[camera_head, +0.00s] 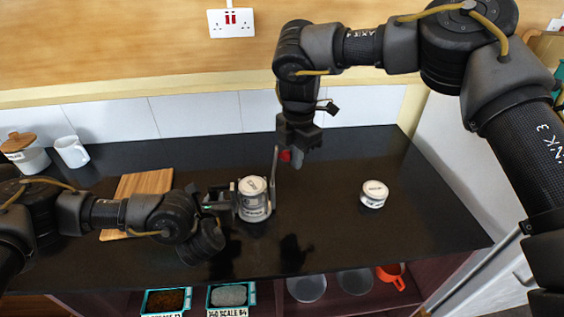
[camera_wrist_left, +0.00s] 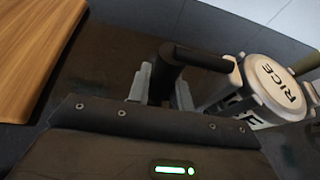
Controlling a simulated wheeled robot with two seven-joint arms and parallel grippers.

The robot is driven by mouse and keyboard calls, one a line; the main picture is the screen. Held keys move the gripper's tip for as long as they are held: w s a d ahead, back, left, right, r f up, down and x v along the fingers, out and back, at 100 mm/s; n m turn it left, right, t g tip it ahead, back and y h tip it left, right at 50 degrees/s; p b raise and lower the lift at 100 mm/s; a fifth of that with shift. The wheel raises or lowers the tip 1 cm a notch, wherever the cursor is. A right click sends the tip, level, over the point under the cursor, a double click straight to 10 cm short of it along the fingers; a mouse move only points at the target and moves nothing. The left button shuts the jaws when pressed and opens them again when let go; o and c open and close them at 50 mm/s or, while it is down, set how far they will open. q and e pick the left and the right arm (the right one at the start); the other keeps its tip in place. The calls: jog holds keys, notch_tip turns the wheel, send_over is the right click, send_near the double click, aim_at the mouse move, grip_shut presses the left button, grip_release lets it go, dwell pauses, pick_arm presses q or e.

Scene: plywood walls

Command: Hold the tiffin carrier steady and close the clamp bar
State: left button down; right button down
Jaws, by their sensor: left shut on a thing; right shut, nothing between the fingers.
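The tiffin carrier (camera_head: 254,207) stands upright on the black counter, a grey and white can with a white lid. The left wrist view shows its lid marked RICE (camera_wrist_left: 280,84). The clamp bar (camera_head: 274,178) stands nearly upright at the carrier's right side, its top end above the lid. My left gripper (camera_head: 222,200) is at the carrier's left, shut on the dark side handle (camera_wrist_left: 168,78). My right gripper (camera_head: 295,161) points down, shut and empty, just right of the bar's upper end. A small red part (camera_head: 285,155) shows there; I cannot tell whether gripper and bar touch.
A white round container (camera_head: 374,194) stands to the right on the black counter (camera_head: 335,235). A wooden board (camera_head: 145,184) lies left, partly behind my left arm. A white mug (camera_head: 72,152) and a wooden-lidded jar (camera_head: 25,155) stand at the back left. Shelves below hold trays and bowls.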

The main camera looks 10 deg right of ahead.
jog(key=shift+a, duration=3.9)
jog(key=shift+d, duration=0.2)
jog(key=shift+d, duration=0.85)
jog(key=shift+r, duration=4.05)
pick_arm(q)
jog(key=c, duration=1.2)
grip_release()
jog(key=shift+o, duration=0.2)
jog(key=shift+s, duration=0.1)
jog(key=shift+s+d+r, duration=0.1)
jog(key=shift+s+d, duration=0.05)
jog(key=shift+s, duration=0.3)
jog(key=v, duration=1.1)
jog(key=shift+a+r, duration=0.1)
jog(key=shift+a, duration=0.1)
